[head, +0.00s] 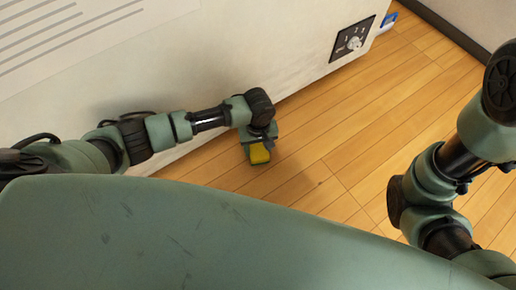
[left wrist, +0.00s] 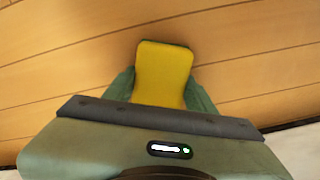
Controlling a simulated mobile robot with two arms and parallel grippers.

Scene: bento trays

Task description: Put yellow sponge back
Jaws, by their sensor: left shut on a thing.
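The yellow sponge (head: 259,153) hangs at the end of my left arm in the head view, above the wooden floor. It has a yellow face and a thin dark green layer at its edge. In the left wrist view the sponge (left wrist: 163,72) sits between the two green fingers. My left gripper (head: 259,148) is shut on it, and the fingers (left wrist: 161,88) touch its two sides. The sponge's near end is hidden behind the gripper body in the left wrist view. My right arm shows at the right of the head view, but its gripper is out of view.
A white panel or wall (head: 200,50) with printed lines runs along the upper left, close to my left arm. It carries a black socket plate (head: 352,40). A small blue and white object (head: 388,22) lies beyond its corner. The wooden floor (head: 330,130) is clear in the middle.

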